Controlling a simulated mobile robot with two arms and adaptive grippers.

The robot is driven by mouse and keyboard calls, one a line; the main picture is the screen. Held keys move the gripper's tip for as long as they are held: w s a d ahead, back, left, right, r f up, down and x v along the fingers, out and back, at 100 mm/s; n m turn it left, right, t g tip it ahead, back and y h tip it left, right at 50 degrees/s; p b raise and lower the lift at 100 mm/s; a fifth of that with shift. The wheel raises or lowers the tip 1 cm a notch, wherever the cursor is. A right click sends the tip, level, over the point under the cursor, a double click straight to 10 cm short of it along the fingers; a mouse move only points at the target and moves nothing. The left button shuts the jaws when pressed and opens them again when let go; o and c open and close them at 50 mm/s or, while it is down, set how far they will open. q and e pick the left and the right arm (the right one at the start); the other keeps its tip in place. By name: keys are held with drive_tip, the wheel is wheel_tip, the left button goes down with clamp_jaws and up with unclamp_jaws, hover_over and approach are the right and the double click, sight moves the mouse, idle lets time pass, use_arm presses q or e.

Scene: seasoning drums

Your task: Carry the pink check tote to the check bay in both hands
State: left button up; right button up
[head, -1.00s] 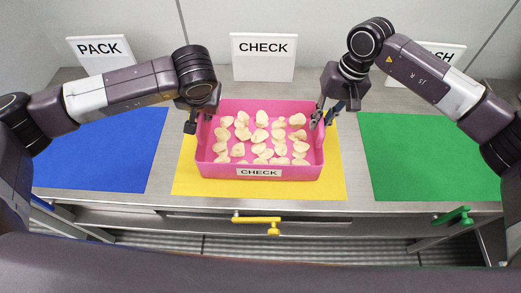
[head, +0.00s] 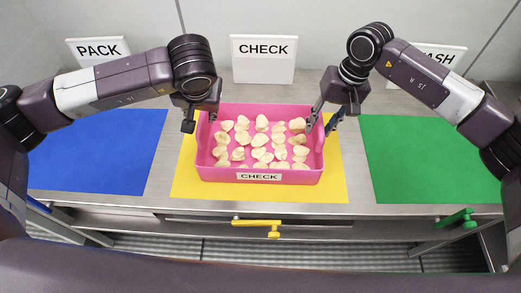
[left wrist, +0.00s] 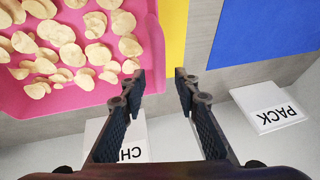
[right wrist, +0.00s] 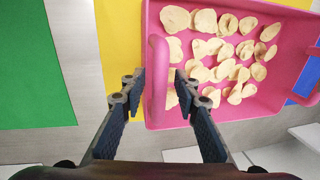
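The pink tote (head: 220,171) with the CHECK label (head: 259,177) sits on the yellow mat (head: 185,180) and holds several pale chips (head: 262,141). In the head view, my left gripper (head: 200,118) is above its left rim, and my right gripper (head: 322,125) is at its right rim. In the left wrist view, the left fingers (left wrist: 160,82) are open with nothing between them; the tote wall (left wrist: 148,40) is beside one finger. In the right wrist view, the right fingers (right wrist: 158,84) are open on either side of the tote's pink handle (right wrist: 158,65).
A CHECK sign (head: 264,47) stands behind the tote. A blue mat (head: 95,150) with a PACK sign (head: 97,50) lies left, a green mat (head: 430,160) right; both are bare. A yellow handle (head: 258,223) is on the counter front.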

drive_tip(key=shift+r, duration=0.15)
use_arm(q)
drive_tip(key=v, duration=0.7)
drive_tip(key=shift+r, duration=0.25)
use_arm(e)
wheel_tip(320, 180, up, 12)
drive_tip(key=d, duration=0.2)
drive_tip(key=shift+d+f, duration=0.2)
drive_tip(key=shift+f, duration=0.05)
use_arm(q)
drive_tip(key=shift+s+d, duration=0.15)
drive_tip(key=shift+s, duration=0.05)
